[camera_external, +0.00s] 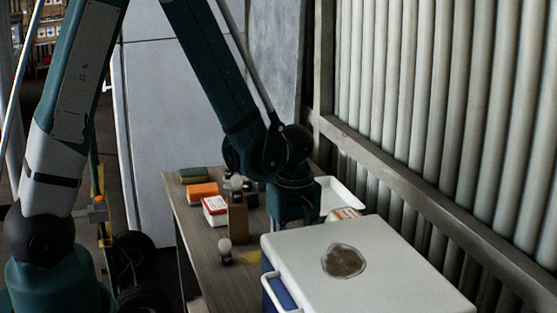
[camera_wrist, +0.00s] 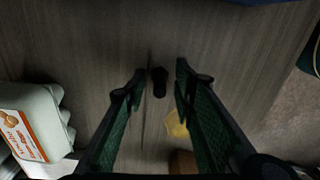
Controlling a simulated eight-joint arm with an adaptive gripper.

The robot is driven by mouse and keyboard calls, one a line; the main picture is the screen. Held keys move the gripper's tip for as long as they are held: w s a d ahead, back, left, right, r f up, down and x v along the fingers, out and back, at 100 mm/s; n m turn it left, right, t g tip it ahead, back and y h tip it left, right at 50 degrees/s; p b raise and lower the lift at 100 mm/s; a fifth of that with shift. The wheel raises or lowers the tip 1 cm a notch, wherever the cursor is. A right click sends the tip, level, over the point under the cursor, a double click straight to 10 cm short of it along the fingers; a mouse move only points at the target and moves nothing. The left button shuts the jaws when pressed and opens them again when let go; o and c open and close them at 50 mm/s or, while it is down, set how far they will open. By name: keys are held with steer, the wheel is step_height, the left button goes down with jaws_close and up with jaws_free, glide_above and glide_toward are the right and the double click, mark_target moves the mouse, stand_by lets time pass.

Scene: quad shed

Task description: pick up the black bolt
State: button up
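The black bolt (camera_wrist: 159,82) is a small, dark, stubby shape on the grey-brown wooden table in the wrist view. My gripper (camera_wrist: 162,74) is open, its two green-padded fingers pointing at the tabletop. The bolt lies in the gap between the fingertips, with table showing on both sides of it. I cannot tell how high the fingertips are above the table. In the external view my gripper (camera_external: 296,212) is low over the table behind the white cooler lid, which hides its fingertips. The bolt cannot be made out there.
The cooler (camera_external: 400,265) fills the near right of the table (camera_external: 205,262). An egg carton (camera_wrist: 40,125) lies left in the wrist view. A yellow piece (camera_wrist: 176,126) and a brown block (camera_wrist: 183,163) are near the right finger. A white tray (camera_external: 345,195) stands behind my gripper.

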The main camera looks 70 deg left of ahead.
steer(key=shift+c, duration=0.3)
jaws_close()
steer(key=shift+r, duration=0.1)
stand_by(0.5)
steer(key=shift+r+p, duration=1)
steer(key=shift+r, duration=3.85)
